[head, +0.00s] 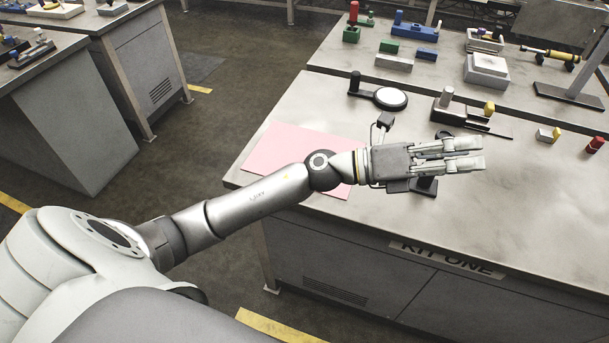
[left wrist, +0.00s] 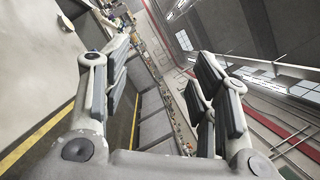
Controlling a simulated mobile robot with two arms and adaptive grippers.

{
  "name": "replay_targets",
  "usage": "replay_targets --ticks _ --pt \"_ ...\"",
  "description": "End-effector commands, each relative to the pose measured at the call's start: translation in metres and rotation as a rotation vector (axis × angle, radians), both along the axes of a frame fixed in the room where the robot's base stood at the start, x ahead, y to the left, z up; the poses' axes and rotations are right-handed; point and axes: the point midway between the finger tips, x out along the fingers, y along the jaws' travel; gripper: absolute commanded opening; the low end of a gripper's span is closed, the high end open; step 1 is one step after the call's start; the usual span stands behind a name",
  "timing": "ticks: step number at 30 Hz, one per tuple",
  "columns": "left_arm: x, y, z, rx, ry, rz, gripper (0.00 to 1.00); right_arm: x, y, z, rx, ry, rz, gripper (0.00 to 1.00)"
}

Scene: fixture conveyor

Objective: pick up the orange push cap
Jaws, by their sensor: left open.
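I cannot make out a clearly orange push cap in either view. A small red cap-like piece (head: 595,144) lies at the right of the near worktable (head: 300,110), and small yellow pieces (head: 489,108) stand left of it. My left gripper (head: 482,152) is open and empty, held above the near worktable and pointing right, short of the red piece. Its spread fingers also show in the left wrist view (left wrist: 160,75), with nothing between them. The gripper hides part of the table and a dark stand beneath it. My right gripper is not in view.
A pink sheet (head: 275,150) lies at the table's left. A round white-topped disc (head: 390,98) and a grey fixture (head: 470,117) stand behind my gripper. A rear bench (head: 345,65) carries several coloured blocks. The front right of the table is clear.

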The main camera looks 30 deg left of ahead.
Motion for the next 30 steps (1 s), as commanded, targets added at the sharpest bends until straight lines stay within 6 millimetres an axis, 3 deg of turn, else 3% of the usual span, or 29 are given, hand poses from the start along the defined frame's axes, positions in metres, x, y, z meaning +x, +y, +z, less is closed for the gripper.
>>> replay_targets --ticks 4,8,11,16,21,24,27,30 --pt "-0.009 -0.009 -0.034 0.349 -0.183 -0.163 0.54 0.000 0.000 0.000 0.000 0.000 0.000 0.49" --pt "-0.010 0.009 -0.076 0.668 -0.290 -0.298 0.54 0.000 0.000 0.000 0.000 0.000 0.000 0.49" --pt "-0.004 0.042 -0.107 0.918 -0.333 -0.395 0.54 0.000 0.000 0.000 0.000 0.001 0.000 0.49" --pt "0.011 0.132 -0.142 1.338 -0.316 -0.541 0.54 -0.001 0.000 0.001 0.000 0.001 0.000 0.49" --pt "0.018 0.232 -0.143 1.675 -0.195 -0.652 0.54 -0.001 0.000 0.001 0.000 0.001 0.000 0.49" --pt "0.016 0.274 -0.135 1.797 -0.115 -0.692 0.54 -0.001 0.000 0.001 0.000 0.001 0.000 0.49" --pt "0.013 0.299 -0.129 1.863 -0.059 -0.716 0.54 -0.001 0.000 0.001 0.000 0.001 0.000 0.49" --pt "0.012 0.308 -0.131 1.888 -0.032 -0.729 0.54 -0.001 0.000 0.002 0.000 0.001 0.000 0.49"
